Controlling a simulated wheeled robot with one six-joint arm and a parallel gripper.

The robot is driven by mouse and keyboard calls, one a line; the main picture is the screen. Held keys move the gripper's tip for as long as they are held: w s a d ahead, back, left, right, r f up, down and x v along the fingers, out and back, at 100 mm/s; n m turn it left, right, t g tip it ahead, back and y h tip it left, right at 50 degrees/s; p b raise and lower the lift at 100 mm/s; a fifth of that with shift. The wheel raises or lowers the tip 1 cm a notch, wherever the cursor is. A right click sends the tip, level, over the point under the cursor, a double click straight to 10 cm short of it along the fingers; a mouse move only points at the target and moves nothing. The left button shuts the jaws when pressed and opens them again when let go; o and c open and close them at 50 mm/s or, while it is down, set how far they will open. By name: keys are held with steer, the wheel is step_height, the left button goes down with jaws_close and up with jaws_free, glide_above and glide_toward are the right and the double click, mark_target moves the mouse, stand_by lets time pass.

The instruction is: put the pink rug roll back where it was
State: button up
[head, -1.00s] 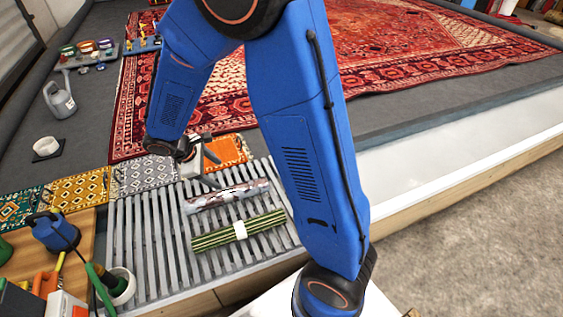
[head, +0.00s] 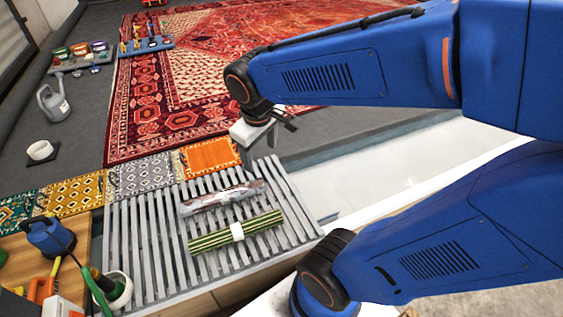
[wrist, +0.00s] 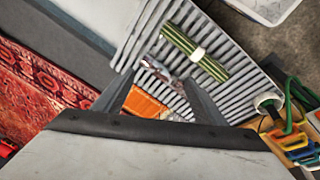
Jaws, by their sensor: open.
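The pink rug roll (head: 222,197), pale with reddish patches, lies on the grey slatted rack (head: 150,270). A green striped roll (head: 262,222) with a white band lies close beside it, nearer to me. My gripper (head: 286,118) is up and to the right of the pink roll, apart from it. In the wrist view my gripper (wrist: 158,92) has its two fingers spread, with nothing held between them. The pink roll (wrist: 158,70) shows beyond the fingertips there, partly covered by a finger, and the green roll (wrist: 183,42) lies past it.
Small patterned mats, one of them orange (head: 212,157), line the rack's far edge. A large red rug (head: 200,80) lies behind. A wooden bench with tools, including a blue one (head: 48,236), is front left.

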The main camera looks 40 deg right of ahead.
steer(key=s+r+m+t+y, duration=0.1)
steer(key=s+r+m+t, duration=0.1)
steer(key=s, duration=0.7)
steer(key=shift+d+r+m+y, duration=0.15)
steer(key=shift+r+m+y, duration=0.15)
steer(key=shift+r+m, duration=0.3)
steer(key=shift+f, duration=0.1)
stand_by(0.5)
